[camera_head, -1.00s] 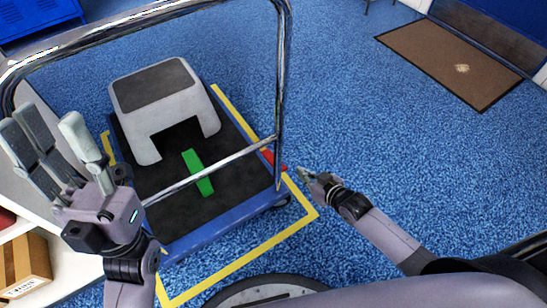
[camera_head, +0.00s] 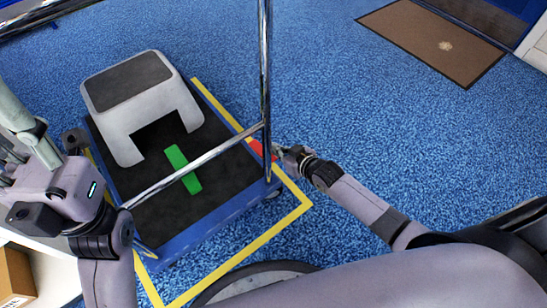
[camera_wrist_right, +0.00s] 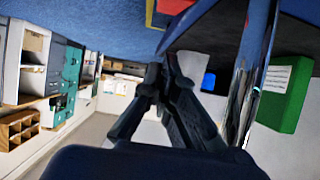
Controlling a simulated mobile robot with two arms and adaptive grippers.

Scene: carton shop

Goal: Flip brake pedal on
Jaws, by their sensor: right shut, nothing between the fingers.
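A small red pedal (camera_head: 262,149) sticks out at the right edge of the platform cart (camera_head: 212,212); I take it to be the brake pedal. In the right wrist view only a sliver of red (camera_wrist_right: 173,6) shows at the top edge. My right gripper (camera_head: 281,151) is shut and empty, just right of the pedal; I cannot tell whether they touch. Its closed fingers also show in the right wrist view (camera_wrist_right: 163,75). My left gripper (camera_head: 22,140) is at the left edge, partly cut off, its fingers spread, away from the pedal.
A chrome handle (camera_head: 265,70) rises from the cart, close to my right gripper. A grey step stool (camera_head: 183,103) and a green block (camera_head: 182,168) are on the black deck. Yellow tape (camera_head: 250,246) outlines the cart. Blue floor to the right is free up to a brown mat (camera_head: 430,40).

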